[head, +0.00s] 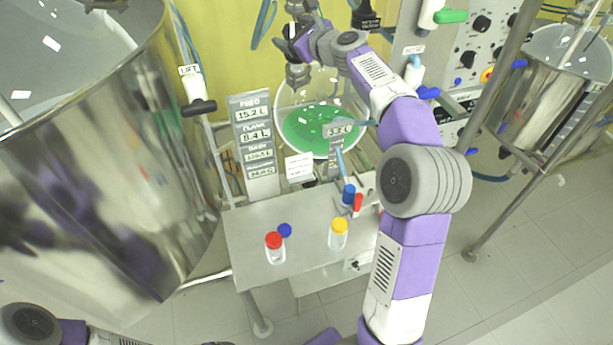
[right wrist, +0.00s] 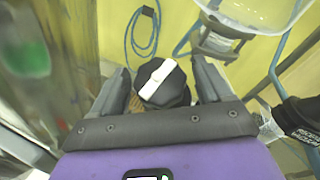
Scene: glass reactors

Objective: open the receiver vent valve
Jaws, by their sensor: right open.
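A black knob with a white bar across its top (right wrist: 162,82) sits between the two fingers of my right gripper (right wrist: 161,72) in the right wrist view. The fingers are apart, one on each side of the knob; I cannot tell whether they touch it. In the head view my right gripper (head: 288,38) is at the top centre, above the glass vessel with green liquid (head: 315,132), and mostly hides the knob. I cannot read a label naming this knob as the receiver vent valve. My left gripper is out of view.
A large steel vessel (head: 110,190) fills the left, with a black-handled valve marked LIFT (head: 198,106) beside it. A labelled black fitting (head: 366,18) is right of my gripper. Capped bottles, red (head: 275,250) and yellow (head: 338,236), stand on the steel table (head: 245,225). Blue tubing (right wrist: 143,35) hangs behind.

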